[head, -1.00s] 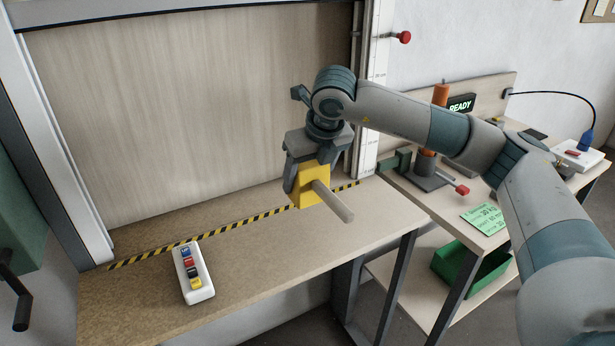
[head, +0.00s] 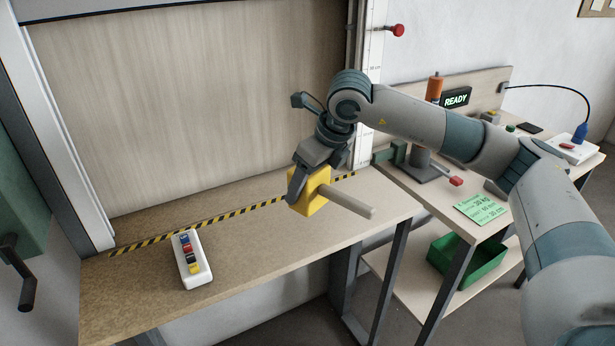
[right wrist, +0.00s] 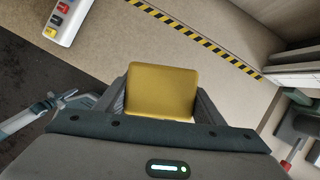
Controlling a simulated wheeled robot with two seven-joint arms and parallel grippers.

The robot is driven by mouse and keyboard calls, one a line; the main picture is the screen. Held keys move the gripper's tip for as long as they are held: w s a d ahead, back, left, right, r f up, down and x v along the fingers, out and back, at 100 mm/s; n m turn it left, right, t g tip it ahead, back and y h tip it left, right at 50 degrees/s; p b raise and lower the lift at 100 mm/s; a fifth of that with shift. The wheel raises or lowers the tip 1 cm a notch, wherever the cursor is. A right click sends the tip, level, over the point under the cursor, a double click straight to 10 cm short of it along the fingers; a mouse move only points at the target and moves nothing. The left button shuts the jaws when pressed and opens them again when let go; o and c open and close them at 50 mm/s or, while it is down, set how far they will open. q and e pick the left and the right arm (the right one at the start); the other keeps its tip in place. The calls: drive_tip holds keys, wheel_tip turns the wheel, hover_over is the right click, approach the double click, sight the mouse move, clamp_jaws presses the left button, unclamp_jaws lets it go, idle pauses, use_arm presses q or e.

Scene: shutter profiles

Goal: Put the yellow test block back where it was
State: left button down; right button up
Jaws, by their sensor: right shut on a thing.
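The yellow test block (head: 308,190) has a wooden rod sticking out of it toward the lower right. My right gripper (head: 306,180) is shut on the block and holds it tilted over the right part of the bench (head: 130,305). In the right wrist view the block (right wrist: 161,92) fills the space between the two fingers, with bench surface behind it. The height of the block above the bench is hard to tell. My left gripper does not show.
A white button box (head: 191,260) lies on the bench at the left. A yellow-black striped line (head: 225,217) runs before the shutter panel (head: 190,100).

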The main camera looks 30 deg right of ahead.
drive_tip(key=shift+s+a+f+n, duration=0.1)
drive_tip(key=shift+s+f+n, duration=0.2)
drive_tip(key=shift+n, duration=0.3)
drive_tip(key=s+a+f+n+g, duration=0.3)
drive_tip(key=s+n, duration=0.2)
drive_tip(key=n, duration=0.5)
drive_tip(key=s+a+f+n+g+h, duration=0.1)
drive_tip(key=s+n, duration=0.4)
drive_tip(key=n, duration=0.5)
drive_tip(key=s+a+f+n+g+h, duration=0.1)
drive_tip(key=s+a+f+n+g, duration=0.3)
drive_tip(key=n, duration=0.6)
drive_tip(key=shift+s+a+f+g, duration=0.3)
drive_tip(key=shift+s+a+f, duration=0.25)
drive_tip(key=shift+f, duration=0.3)
drive_tip(key=shift+s, duration=0.1)
drive_tip(key=shift+d+f, duration=0.15)
drive_tip(key=shift+d, duration=0.2)
